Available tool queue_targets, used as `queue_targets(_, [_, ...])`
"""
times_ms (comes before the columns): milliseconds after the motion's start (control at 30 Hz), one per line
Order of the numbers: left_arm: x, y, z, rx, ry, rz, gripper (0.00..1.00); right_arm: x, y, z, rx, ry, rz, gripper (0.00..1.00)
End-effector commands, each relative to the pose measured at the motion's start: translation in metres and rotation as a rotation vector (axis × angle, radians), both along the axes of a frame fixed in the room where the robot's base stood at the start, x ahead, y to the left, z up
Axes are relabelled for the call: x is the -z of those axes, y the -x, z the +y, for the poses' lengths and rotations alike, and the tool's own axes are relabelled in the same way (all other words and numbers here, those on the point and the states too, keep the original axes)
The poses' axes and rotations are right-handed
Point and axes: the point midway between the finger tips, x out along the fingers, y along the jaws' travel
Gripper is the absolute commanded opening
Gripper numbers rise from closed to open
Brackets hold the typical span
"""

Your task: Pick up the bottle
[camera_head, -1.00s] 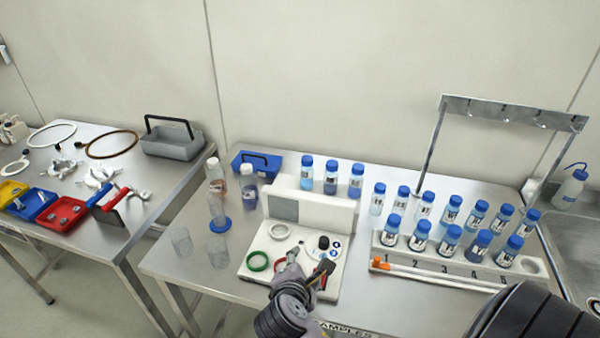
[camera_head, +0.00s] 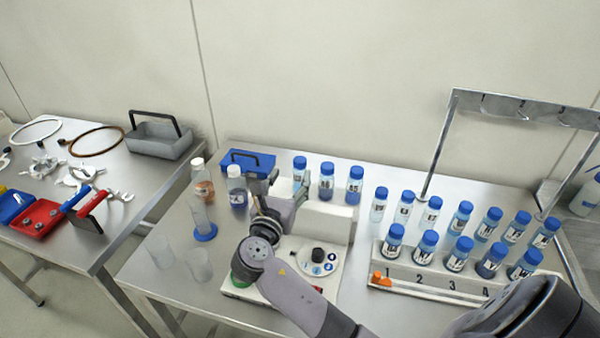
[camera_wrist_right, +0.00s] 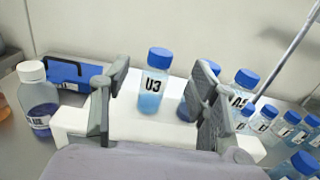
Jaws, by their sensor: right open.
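My right gripper (camera_head: 272,195) is open and empty above the left part of a white instrument (camera_head: 322,228). In the right wrist view, a clear bottle with blue liquid, a blue cap and the label U3 (camera_wrist_right: 154,82) stands upright beyond the fingers, lined up between them without contact. In the head view, this appears to be the leftmost bottle (camera_head: 299,168) of three behind the instrument. A second bottle (camera_head: 326,182) and a third bottle (camera_head: 355,186) stand to its right. The right finger partly hides a bottle in the wrist view. My left gripper is not in view.
Right of the instrument, several blue-capped bottles stand by a numbered white rack (camera_head: 450,288). White-capped bottles (camera_head: 237,187), a blue box (camera_head: 248,160) and clear beakers (camera_head: 199,266) are on the left. A metal frame (camera_head: 440,145) rises at the right.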

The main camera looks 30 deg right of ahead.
Motion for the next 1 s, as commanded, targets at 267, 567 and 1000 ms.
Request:
queue_targets(267, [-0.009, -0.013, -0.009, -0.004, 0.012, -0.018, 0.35, 0.000, -0.020, -0.024, 0.000, 0.000, 0.000, 0.54])
queue_targets(567, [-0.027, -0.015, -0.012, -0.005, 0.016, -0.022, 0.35, 0.001, -0.043, -0.054, 0.002, 0.001, 0.001, 0.54])
queue_targets(1000, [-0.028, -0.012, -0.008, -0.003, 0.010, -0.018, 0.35, 0.005, -0.053, -0.065, 0.000, -0.002, -0.001, 0.52])
